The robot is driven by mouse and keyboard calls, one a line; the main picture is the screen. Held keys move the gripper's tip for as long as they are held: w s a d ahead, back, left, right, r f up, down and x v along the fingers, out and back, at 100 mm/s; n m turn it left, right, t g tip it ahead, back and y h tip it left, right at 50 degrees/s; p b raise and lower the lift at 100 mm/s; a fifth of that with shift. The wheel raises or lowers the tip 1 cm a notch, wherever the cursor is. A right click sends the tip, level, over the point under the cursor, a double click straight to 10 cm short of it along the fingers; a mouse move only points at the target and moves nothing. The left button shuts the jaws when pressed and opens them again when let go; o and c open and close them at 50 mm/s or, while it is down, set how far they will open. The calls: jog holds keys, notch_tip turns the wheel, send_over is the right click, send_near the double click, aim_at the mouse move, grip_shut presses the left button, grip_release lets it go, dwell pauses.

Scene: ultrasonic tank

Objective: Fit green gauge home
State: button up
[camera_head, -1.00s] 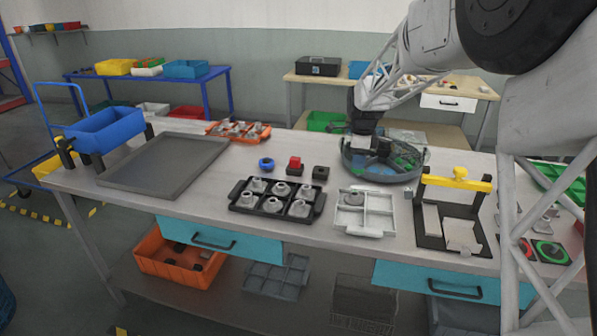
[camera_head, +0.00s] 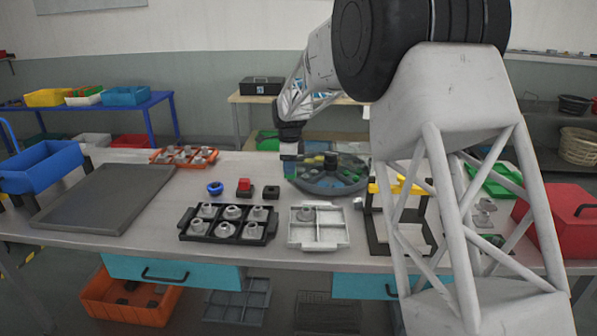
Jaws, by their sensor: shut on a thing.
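My gripper (camera_head: 289,149) is small and far off, at the back left edge of the round tank. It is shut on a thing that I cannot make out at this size. The round grey tank (camera_head: 322,187) has a dark post in its middle and several green pieces (camera_head: 350,168) inside. I cannot tell whether one of these is the green gauge. A green item (camera_head: 495,240) at the right of the bench shows only in part behind my arm.
In front of the tank are a black tray (camera_head: 222,238) of grey parts and a light divided tray (camera_head: 319,240). A yellow-topped black stand (camera_head: 375,189) is partly behind my arm. A blue ring, red block and dark block lie left of the tank. A red case (camera_head: 562,235) stands right.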

jog(key=w+a+f, duration=0.1)
jog(key=w+a, duration=0.5)
jog(key=a, duration=0.2)
jog(key=shift+w, duration=0.3)
jog(key=shift+f, duration=0.2)
jog(key=shift+f, duration=3)
jog(key=shift+f, duration=1.1)
dwell(2.6)
